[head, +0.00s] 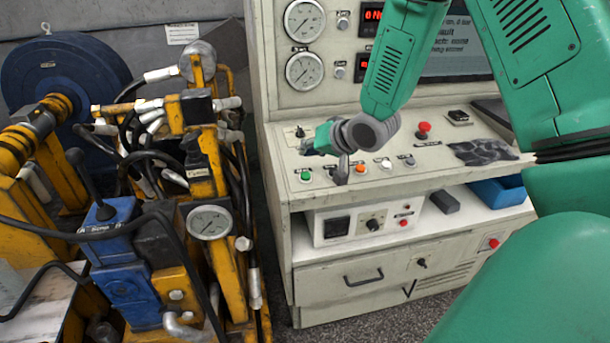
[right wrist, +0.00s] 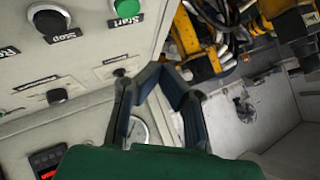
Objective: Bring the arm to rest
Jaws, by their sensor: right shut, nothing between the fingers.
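My right arm, green with grey joints, reaches in from the upper right in the head view. A green Start button (right wrist: 126,8) and a black Stop button (right wrist: 50,18) are left of the fingertips there. My left gripper is not in view.
A yellow and blue hydraulic rig with hoses and a gauge (head: 209,221) stands left of the cabinet. A red mushroom button (head: 423,128) and a crumpled dark cloth (head: 482,152) are on the panel. A blue bin (head: 498,191) sits on the shelf below.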

